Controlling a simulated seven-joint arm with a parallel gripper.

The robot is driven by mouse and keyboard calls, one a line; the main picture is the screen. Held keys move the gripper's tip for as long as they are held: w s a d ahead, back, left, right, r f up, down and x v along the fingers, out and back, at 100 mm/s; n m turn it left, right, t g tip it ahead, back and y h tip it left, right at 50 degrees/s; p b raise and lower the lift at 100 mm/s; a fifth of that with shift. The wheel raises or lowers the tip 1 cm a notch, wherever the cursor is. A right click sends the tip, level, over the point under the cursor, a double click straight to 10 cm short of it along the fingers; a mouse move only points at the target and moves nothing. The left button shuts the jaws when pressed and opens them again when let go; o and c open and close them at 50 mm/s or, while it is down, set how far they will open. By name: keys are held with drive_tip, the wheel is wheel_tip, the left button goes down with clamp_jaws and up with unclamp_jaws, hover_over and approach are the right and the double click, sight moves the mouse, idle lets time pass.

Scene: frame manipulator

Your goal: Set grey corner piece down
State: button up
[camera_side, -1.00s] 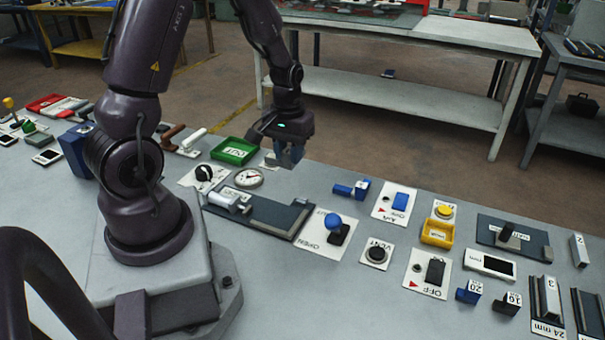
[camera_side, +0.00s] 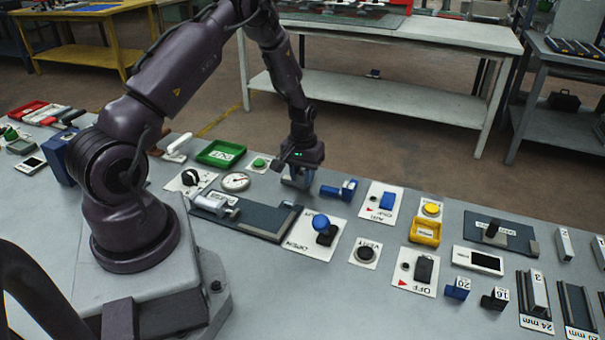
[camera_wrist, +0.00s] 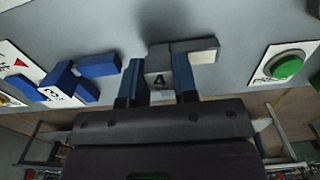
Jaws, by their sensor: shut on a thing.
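The grey corner piece (camera_wrist: 205,50) is L-shaped, with a darker grey face and a light end. In the side view my gripper (camera_side: 296,180) is low over the bench, just left of a blue fixture. There the piece is mostly hidden by the fingers. I cannot tell whether it touches the bench.
The blue fixture (camera_side: 338,190) stands close on the right; a green button (camera_side: 259,164) is on the left. Behind it is a green tray (camera_side: 203,158). A dark plate with a grey vise (camera_side: 213,204) lies in front, beside a blue-knobbed panel (camera_side: 298,242). Bare bench surrounds the gripper narrowly.

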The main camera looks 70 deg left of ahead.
sight(302, 173)
drive_tip(key=shift+f, duration=0.1)
drive_tip(key=o, duration=0.9)
drive_tip(key=shift+o, duration=0.2)
drive_tip(key=d+r+m+t, duration=0.1)
drive_tip(key=d+r, duration=0.2)
drive_tip(key=r, duration=0.7)
drive_tip(key=d+r+m, duration=0.1)
drive_tip(key=d+r, duration=0.2)
drive_tip(key=r, duration=0.7)
drive_tip(key=s+d+r+m+t, duration=0.4)
drive_tip(key=s+d+r+m, duration=0.3)
drive_tip(key=s+d+r, duration=0.6)
drive_tip(key=s+d, duration=0.3)
drive_tip(key=shift+s+d+t, duration=0.15)
drive_tip(key=shift+d+t, duration=0.15)
